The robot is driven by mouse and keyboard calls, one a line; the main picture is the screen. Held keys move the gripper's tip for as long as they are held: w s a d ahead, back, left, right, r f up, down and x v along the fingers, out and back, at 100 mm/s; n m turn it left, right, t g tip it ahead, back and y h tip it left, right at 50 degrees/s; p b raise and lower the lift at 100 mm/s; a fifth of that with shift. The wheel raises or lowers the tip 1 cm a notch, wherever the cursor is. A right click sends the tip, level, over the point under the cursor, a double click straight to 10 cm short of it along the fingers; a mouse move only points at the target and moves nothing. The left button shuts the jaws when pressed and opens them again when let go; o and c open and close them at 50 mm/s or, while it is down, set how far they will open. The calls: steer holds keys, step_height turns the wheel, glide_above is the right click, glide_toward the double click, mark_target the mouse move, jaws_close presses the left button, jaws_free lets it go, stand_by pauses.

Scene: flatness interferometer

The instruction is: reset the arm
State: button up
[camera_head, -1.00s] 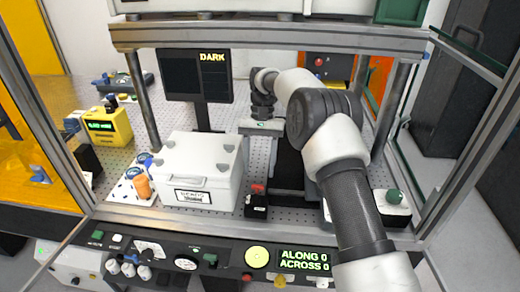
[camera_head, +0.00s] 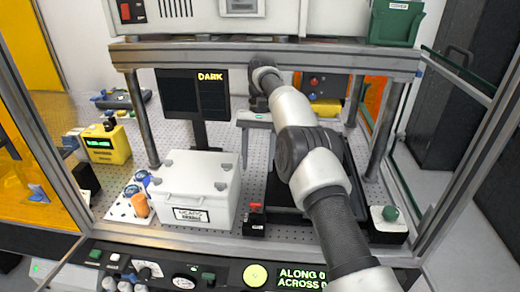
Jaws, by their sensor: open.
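My arm (camera_head: 307,160) reaches in from the lower right, over the perforated bench and under the front metal beam. Its far end (camera_head: 266,78) bends just below the beam.
A white lidded box (camera_head: 197,188) stands on the bench left of the arm. A dark monitor (camera_head: 194,95) reads DARK. A metal post (camera_head: 141,118) rises at left. A green-knobbed block (camera_head: 388,222) sits at right. A control panel (camera_head: 165,272) runs along the front.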

steer(key=s+d+r+t, duration=0.2)
steer(key=d+r, duration=0.2)
steer(key=r, duration=0.7)
steer(key=s+d+r+t, duration=0.3)
steer(key=s+d+r, duration=0.3)
steer(key=s+r, duration=0.35)
steer(key=s+d+f+t, duration=0.2)
steer(key=s+d, duration=0.2)
steer(key=s, duration=0.6)
steer(key=s+d+f+t, duration=0.3)
steer(key=s+d, duration=0.2)
steer(key=s, duration=0.6)
steer(key=shift+s+f+n, duration=0.2)
steer(key=shift+f+n, duration=0.05)
steer(key=shift+n, duration=0.15)
steer(key=shift+d, duration=0.1)
